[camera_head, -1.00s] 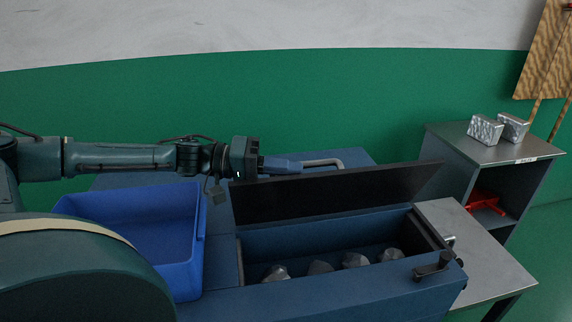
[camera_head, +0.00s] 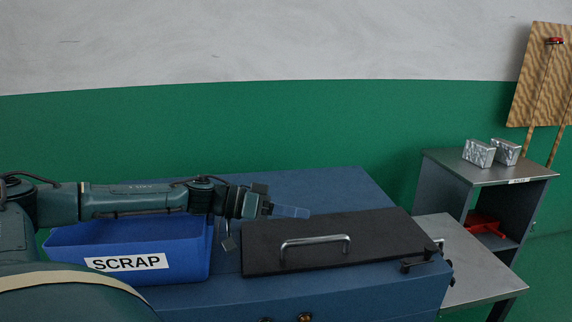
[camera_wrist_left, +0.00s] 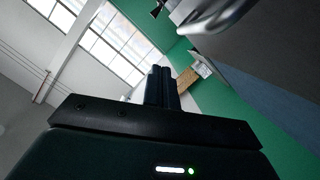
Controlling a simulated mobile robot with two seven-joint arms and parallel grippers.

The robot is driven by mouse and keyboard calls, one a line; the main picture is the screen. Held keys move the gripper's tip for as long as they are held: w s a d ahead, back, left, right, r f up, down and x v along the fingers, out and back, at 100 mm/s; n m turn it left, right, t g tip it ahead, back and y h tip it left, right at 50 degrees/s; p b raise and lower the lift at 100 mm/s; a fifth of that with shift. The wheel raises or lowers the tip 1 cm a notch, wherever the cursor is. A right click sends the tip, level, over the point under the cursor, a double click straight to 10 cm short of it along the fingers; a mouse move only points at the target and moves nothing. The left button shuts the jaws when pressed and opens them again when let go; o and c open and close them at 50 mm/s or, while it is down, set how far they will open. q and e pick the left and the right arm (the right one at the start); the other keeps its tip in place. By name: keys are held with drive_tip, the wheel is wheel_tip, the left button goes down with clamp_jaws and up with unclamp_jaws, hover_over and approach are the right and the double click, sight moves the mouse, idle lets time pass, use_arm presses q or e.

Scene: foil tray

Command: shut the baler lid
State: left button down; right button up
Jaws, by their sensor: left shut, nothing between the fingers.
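The baler lid (camera_head: 375,231) is a black flat panel with a silver bar handle (camera_head: 315,241). In the head view it lies down over the blue baler (camera_head: 350,288) and covers the opening, so the inside is hidden. A dark latch (camera_head: 420,259) sits at the lid's front right corner. My right gripper is not in view.
A blue bin labelled SCRAP (camera_head: 190,262) stands left of the lid, under my left arm. A grey side table (camera_head: 465,258) adjoins the baler on the right. Behind it, a shelf unit (camera_head: 450,182) carries two foil blocks (camera_head: 479,153).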

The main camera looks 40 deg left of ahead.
use_arm(q)
drive_tip(key=shift+f, duration=0.15)
idle(0.4)
wheel_tip(320, 180, up, 10)
idle(0.5)
